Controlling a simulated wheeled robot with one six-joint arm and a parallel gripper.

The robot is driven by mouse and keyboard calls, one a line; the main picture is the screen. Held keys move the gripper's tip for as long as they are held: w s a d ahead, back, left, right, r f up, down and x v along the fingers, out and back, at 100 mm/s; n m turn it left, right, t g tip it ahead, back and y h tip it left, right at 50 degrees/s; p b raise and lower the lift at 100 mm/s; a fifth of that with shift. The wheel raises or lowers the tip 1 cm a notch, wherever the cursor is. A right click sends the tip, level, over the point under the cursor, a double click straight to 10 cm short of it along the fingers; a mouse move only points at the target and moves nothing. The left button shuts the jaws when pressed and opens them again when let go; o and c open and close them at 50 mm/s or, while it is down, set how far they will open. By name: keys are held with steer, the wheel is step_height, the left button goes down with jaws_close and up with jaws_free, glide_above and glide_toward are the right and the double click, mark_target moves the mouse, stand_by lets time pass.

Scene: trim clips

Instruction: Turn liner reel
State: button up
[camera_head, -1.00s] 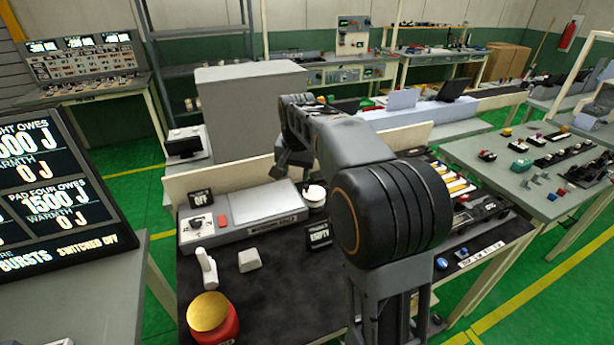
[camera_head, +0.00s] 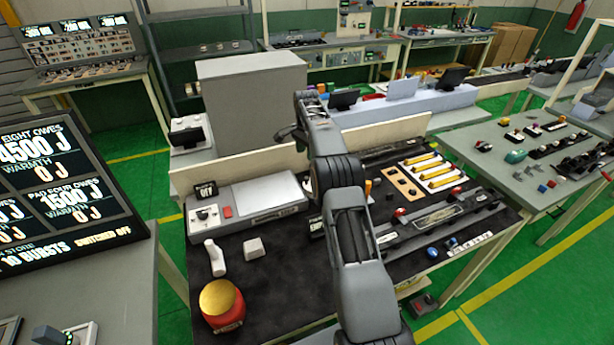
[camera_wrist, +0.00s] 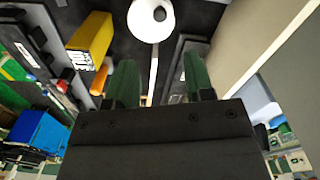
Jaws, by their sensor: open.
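A white round reel-like part (camera_wrist: 148,20) with a dark centre shows at the top of the wrist view. A thin pale strip (camera_wrist: 154,72) runs from it down between my fingers. My gripper (camera_wrist: 161,82) has two green fingers, spread apart with a gap between them and nothing held. The reel lies beyond the fingertips, apart from them in the picture. In the head view my arm covers the place where the white round part stood, so it is hidden there.
A yellow block (camera_wrist: 91,38) and an orange piece (camera_wrist: 99,80) lie left of my fingers. A beige panel (camera_wrist: 244,40) stands close on the right. On the dark bench, a grey flat-topped machine (camera_head: 262,198) and a red jar with a gold lid (camera_head: 222,305) stand left of my arm.

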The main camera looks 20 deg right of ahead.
mark_target(307, 178)
step_height(307, 178, down, 12)
steer(key=shift+r+p, duration=0.1)
steer(key=shift+p, duration=1.05)
steer(key=shift+c, duration=0.2)
jaws_close()
